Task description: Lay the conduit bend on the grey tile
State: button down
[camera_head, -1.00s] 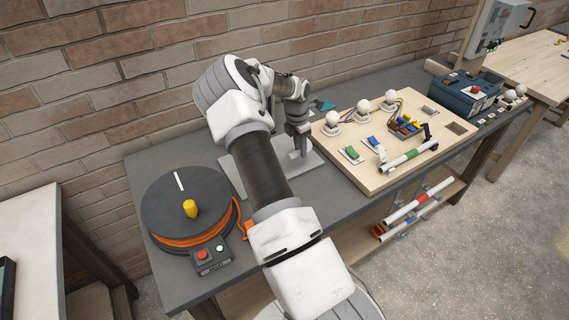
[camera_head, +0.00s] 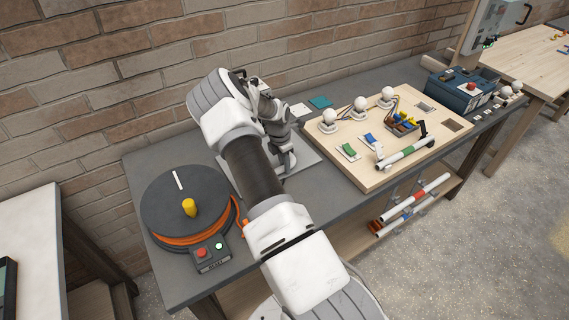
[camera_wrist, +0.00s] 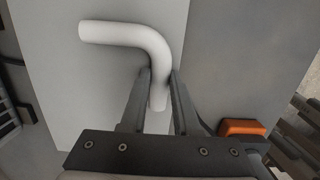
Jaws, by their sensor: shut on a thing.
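The white conduit bend (camera_wrist: 125,33) is between the fingers of my gripper (camera_wrist: 160,73) in the wrist view. The gripper is shut on one leg; the other leg points left. A large light grey plate (camera_wrist: 60,95) lies beneath the bend; whether they touch I cannot tell. The plate (camera_head: 308,158) also shows on the bench in the head view, partly behind my arm. My gripper (camera_head: 285,165) is low over it there, and the bend is hidden. A small pale tile (camera_head: 300,110) lies behind; I cannot tell which is the task's grey tile.
A cable reel (camera_head: 185,205) and a button box (camera_head: 212,254) stand left on the dark bench (camera_head: 150,165). A wooden board (camera_head: 365,175) with bulbs and switches is close on the right. A teal tile (camera_head: 320,102) lies near the brick wall. An orange piece (camera_wrist: 243,128) sits right of the gripper.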

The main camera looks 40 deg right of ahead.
jog(key=c, duration=0.6)
grip_release()
jog(key=shift+f, duration=0.1)
jog(key=shift+c, duration=0.2)
